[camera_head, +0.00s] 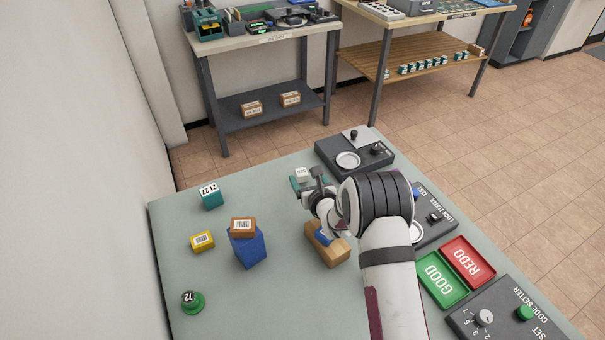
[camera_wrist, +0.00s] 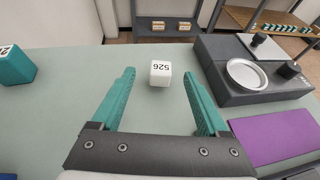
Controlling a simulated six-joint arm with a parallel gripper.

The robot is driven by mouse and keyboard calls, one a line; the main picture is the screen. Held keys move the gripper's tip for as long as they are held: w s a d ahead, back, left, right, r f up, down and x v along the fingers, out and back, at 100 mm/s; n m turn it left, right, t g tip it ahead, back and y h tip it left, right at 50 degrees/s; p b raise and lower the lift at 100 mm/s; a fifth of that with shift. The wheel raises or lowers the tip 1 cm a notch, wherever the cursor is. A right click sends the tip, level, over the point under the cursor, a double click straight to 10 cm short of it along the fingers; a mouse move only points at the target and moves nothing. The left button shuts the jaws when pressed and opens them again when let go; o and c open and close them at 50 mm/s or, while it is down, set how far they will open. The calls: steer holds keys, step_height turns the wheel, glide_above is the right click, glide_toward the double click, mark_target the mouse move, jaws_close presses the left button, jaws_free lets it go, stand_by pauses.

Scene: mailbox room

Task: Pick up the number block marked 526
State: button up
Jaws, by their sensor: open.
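The number block marked 526 (camera_wrist: 160,74) is a small white cube on the grey-green table (camera_wrist: 66,101). In the wrist view its number reads upside down, and it stands beyond my fingertips, between their lines. In the head view the white block (camera_head: 302,173) shows partly behind my gripper (camera_head: 308,187). In the wrist view my gripper (camera_wrist: 159,82) is open, with its two teal fingers apart and nothing between them. I cannot tell the exact gap between the fingertips and the block.
A dark device with a round plate (camera_wrist: 248,76) stands right of the block. A teal block (camera_head: 210,196), a yellow block (camera_head: 202,240), a blue block with a brown box on top (camera_head: 243,226) and a green piece marked 72 (camera_head: 192,302) stand left. Green (camera_head: 440,280) and red (camera_head: 467,262) trays lie right.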

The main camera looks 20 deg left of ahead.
mark_target(303, 174)
steer(key=x, duration=0.3)
steer(key=f+x, duration=0.1)
steer(key=x, duration=0.3)
steer(key=shift+d, duration=0.15)
jaws_close()
